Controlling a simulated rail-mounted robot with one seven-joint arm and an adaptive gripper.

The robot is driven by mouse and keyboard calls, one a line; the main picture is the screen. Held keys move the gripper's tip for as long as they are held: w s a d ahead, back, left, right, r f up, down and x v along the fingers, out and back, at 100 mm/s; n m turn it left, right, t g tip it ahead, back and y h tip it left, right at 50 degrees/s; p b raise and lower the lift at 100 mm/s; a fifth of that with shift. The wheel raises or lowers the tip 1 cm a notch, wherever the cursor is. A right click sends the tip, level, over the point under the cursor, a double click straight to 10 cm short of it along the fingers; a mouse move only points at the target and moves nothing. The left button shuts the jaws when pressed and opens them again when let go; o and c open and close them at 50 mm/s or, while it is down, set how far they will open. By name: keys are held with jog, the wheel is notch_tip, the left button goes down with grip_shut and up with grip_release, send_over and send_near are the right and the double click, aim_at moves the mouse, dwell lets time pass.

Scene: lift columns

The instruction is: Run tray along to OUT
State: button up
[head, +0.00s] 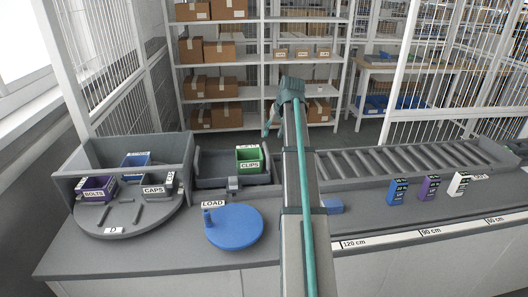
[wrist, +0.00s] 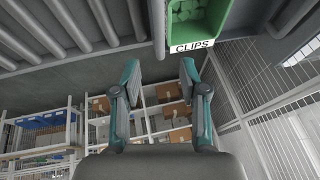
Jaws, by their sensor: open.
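A dark grey tray (head: 210,182) sits at the left end of a roller track (head: 400,160) in the head view. A green bin labelled CLIPS (head: 249,160) stands in its right part. A small grey block (head: 234,184) shows at the tray's front edge. My gripper (head: 271,126) is behind the track, partly hidden by my arm. In the wrist view my gripper (wrist: 160,76) is open and empty, its fingers below the green bin (wrist: 193,20) in the picture, apart from it. I cannot read an OUT label.
A turntable (head: 125,217) with BOLTS (head: 97,189) and CAPS (head: 156,186) bins stands left. A blue round LOAD platform (head: 235,228) is in front. Blue (head: 397,191), purple (head: 429,187) and white (head: 459,184) boxes stand before the track. The rollers look clear.

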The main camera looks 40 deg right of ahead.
aim_at(267, 149)
jog(key=p+x, duration=0.2)
jog(key=x, duration=0.8)
jog(key=shift+w+d+f+p, duration=0.1)
jog(key=shift+f+p, duration=0.2)
grip_shut()
